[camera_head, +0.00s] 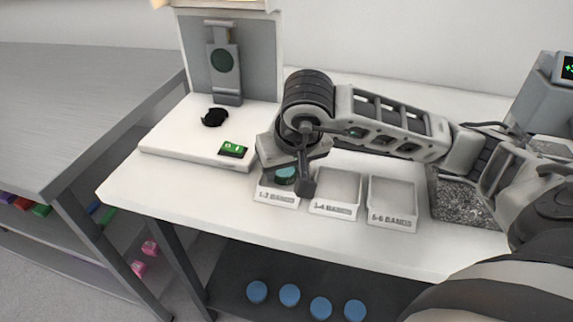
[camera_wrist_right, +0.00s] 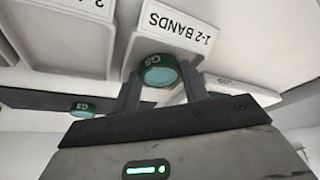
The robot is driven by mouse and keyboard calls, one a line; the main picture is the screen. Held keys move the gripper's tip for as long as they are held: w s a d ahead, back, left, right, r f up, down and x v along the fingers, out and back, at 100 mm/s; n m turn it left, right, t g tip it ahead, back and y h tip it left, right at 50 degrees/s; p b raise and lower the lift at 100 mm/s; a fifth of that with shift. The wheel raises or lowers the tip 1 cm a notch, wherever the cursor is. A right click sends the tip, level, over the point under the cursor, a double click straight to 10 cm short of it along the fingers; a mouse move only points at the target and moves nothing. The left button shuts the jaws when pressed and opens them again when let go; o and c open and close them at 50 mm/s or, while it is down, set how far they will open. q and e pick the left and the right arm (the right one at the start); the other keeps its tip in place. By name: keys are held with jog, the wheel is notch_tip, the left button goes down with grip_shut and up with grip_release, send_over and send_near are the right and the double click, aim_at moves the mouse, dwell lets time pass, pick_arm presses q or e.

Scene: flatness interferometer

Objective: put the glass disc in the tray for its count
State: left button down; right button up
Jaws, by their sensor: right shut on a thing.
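The glass disc (camera_head: 286,175), teal with a dark green rim, is held by my right gripper (camera_head: 296,180) over the tray labelled 1-2 BANDS (camera_head: 277,197). In the right wrist view the disc (camera_wrist_right: 158,76), its rim marked G5, sits between the two fingers of the right gripper (camera_wrist_right: 160,80), with the 1-2 BANDS tray label (camera_wrist_right: 180,28) just beyond. I cannot tell whether the disc touches the tray floor. Trays labelled 3-4 BANDS (camera_head: 334,209) and 5-6 BANDS (camera_head: 392,219) stand to the right and look empty. My left gripper is out of view.
Another disc, marked G3 (camera_wrist_right: 82,109), shows in the wrist view. A speckled dark plate (camera_head: 455,202) lies right of the trays. Blue discs (camera_head: 289,295) sit on the shelf below.

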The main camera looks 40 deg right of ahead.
jog(key=shift+f+b, duration=0.25)
jog(key=shift+b, duration=0.05)
jog(key=o, duration=0.8)
jog(key=shift+r, duration=0.1)
jog(key=shift+s+r+p, duration=0.1)
jog(key=shift+r+p, duration=0.25)
jog(key=shift+r, duration=0.2)
jog(key=v, duration=1.1)
jog(key=shift+s+r+p, duration=0.1)
jog(key=shift+s+p, duration=0.1)
jog(key=shift+p, duration=0.15)
jog(key=shift+a, duration=0.1)
